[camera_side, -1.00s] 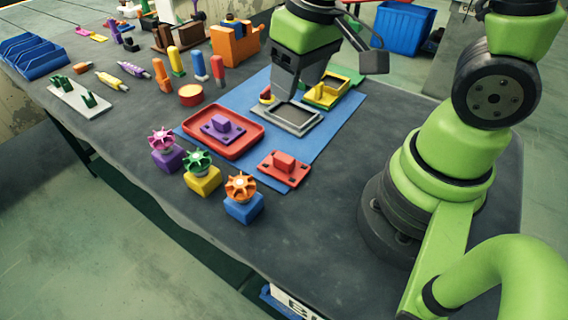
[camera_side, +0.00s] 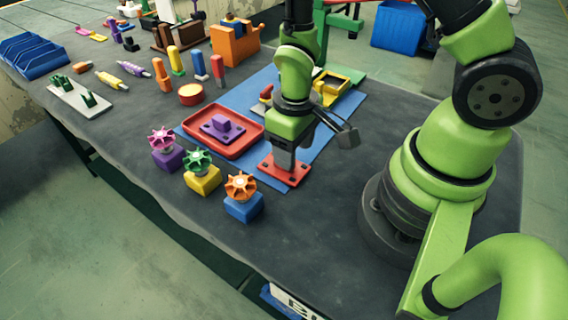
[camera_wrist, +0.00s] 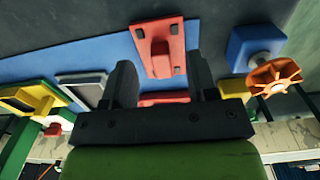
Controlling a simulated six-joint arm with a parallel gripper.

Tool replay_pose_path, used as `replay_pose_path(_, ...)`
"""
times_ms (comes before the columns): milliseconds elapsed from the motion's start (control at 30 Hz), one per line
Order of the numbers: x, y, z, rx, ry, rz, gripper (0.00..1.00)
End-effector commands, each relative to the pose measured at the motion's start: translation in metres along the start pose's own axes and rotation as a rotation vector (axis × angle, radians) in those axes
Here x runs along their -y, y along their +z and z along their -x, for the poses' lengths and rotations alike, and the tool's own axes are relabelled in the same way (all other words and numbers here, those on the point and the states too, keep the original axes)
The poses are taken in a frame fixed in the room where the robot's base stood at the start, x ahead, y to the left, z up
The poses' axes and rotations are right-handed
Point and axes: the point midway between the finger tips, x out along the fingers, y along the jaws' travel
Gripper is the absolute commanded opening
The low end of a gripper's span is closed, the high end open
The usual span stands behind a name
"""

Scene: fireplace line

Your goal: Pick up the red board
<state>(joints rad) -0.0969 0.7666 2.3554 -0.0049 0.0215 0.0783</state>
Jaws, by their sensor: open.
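The red board (camera_side: 284,171) is a flat plate with a raised red block, lying partly on the front edge of the blue mat (camera_side: 322,146). In the side view my gripper (camera_side: 284,158) points down right over it and hides its block. In the wrist view the board (camera_wrist: 169,67) shows whole, with its block (camera_wrist: 160,58) just beyond the fingertips and between their lines. My gripper (camera_wrist: 161,72) is open and its fingers are apart, with nothing between them. In the side view I cannot tell if the fingers touch the board.
A red tray (camera_side: 250,145) holding a purple board (camera_side: 220,128) lies to the left. An orange-knobbed blue block (camera_side: 243,207) stands near at front left, with yellow (camera_side: 203,181) and purple (camera_side: 168,158) knobbed blocks beyond. The table in front is clear.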

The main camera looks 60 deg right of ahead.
Motion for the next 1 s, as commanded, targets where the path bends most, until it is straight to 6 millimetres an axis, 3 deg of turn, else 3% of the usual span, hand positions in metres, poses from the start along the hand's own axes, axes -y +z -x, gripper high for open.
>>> replay_pose_path(233, -0.001, -0.001, -0.033, 0.006, 0.000, -0.002, 0.53)
replay_pose_path(567, -0.001, -0.002, -0.041, 0.000, 0.000, -0.001, 0.53)
replay_pose_path(600, -0.001, -0.002, -0.041, 0.000, 0.000, -0.001, 0.51)
replay_pose_path(833, -0.001, -0.002, -0.040, 0.001, 0.000, -0.001, 0.00)
replay_pose_path(1000, -0.001, -0.002, -0.040, 0.001, 0.000, -0.001, 0.00)
